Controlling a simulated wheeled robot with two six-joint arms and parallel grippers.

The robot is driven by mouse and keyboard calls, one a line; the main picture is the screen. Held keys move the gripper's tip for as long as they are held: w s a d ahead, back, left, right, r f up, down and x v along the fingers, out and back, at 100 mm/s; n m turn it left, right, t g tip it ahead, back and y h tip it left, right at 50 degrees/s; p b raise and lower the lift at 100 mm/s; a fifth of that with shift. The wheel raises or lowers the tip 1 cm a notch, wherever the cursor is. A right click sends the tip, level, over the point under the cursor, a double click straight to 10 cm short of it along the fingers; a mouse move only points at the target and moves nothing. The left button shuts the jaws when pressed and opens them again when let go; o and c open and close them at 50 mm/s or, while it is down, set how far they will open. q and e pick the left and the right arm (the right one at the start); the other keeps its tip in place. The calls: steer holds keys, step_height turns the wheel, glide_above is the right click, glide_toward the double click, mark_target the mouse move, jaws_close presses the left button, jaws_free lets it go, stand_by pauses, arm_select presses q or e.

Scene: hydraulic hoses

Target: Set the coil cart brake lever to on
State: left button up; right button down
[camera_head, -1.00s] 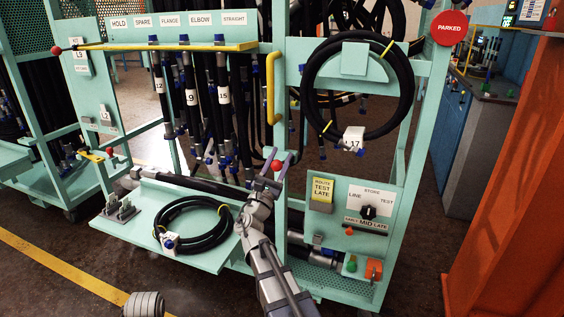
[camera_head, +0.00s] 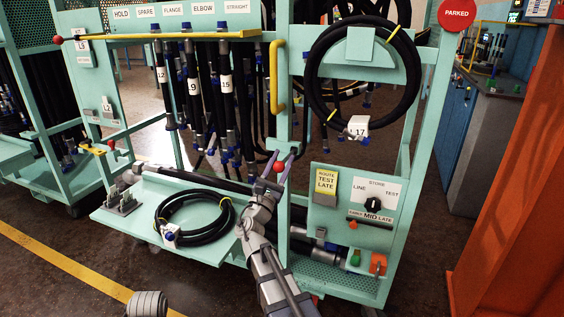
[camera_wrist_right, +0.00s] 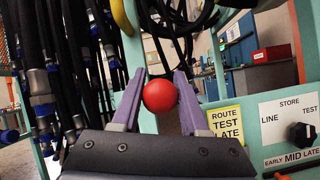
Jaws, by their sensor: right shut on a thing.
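A red ball knob (camera_head: 279,167) stands in front of the teal cart's middle post (camera_head: 283,120). It looks like the end of the brake lever; its shaft is hidden behind my gripper, and I see no on or off marking. My right gripper (camera_head: 281,164) is shut on this knob, with a finger on each side. In the right wrist view the red knob (camera_wrist_right: 160,96) sits between the purple-grey fingers. The coil cart carries a looped black hose (camera_head: 313,85) tagged 17 at its upper right. My left gripper is not in view.
A tray (camera_head: 125,217) with a coiled hose (camera_head: 185,233) juts out left of my right arm. A selector panel (camera_head: 375,193) is to the right. A yellow bar (camera_head: 160,36) with a red end crosses the upper left. An orange post (camera_head: 515,190) stands far right.

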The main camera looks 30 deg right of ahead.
steer(key=shift+s+a, duration=0.1)
steer(key=shift+a, duration=0.05)
steer(key=c, duration=0.7)
jaws_free()
steer(key=shift+r, duration=0.1)
